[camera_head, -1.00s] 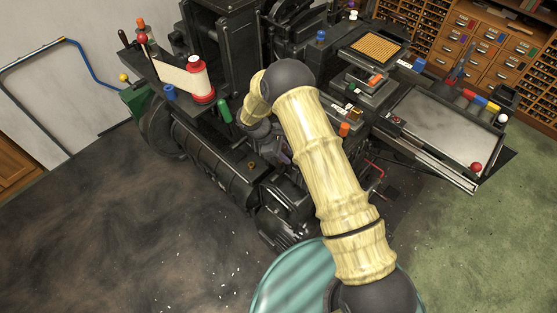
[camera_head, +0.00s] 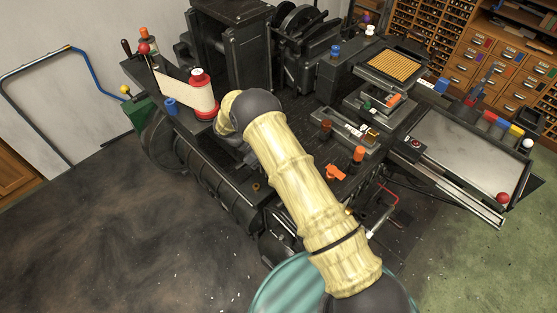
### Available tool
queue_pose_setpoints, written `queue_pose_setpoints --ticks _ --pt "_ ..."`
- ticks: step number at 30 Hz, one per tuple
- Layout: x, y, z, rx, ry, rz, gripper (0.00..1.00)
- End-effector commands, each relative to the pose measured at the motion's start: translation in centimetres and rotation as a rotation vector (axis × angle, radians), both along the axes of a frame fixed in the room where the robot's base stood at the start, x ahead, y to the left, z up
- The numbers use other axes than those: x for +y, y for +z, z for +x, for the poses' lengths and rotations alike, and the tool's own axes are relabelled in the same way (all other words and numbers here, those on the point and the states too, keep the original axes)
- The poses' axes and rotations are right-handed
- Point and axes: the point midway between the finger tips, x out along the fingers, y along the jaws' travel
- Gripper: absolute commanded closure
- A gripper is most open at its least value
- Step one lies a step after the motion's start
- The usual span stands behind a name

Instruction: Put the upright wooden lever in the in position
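The black type casting machine (camera_head: 225,50) fills the middle of the view. I cannot tell for sure which part is the upright wooden lever. A thin, slightly tilted dark brown handle (camera_head: 126,47) stands at the machine's upper left end, beside a red ball knob (camera_head: 142,47) and an orange-brown knob (camera_head: 149,33). Two short brown and orange upright pegs stand near the centre, a brown one (camera_head: 326,129) and an orange-topped one (camera_head: 358,155). My arm reaches over the machine's near side. Its far end bends down behind its own links near the red spool, so my gripper is hidden.
A red spool with paper (camera_head: 203,95) stands left of my arm's bend. A grey tray (camera_head: 465,155) with a red ball (camera_head: 503,197) juts out at the right. Type cabinets (camera_head: 510,60) stand behind. Open floor (camera_head: 80,240) lies at lower left.

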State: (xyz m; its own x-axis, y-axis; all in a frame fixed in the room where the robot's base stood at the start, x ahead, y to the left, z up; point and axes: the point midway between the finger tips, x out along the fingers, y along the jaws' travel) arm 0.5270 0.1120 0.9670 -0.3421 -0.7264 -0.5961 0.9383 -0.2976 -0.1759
Motion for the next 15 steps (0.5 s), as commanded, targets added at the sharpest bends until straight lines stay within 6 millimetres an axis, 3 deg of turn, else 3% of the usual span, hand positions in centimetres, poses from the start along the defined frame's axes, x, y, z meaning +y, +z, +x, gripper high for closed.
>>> queue_pose_setpoints --ticks 14,15 --pt "0.1 0.06 -0.06 0.002 0.006 -0.01 1.0" --pt "0.11 0.07 -0.05 0.002 0.006 -0.01 0.68"
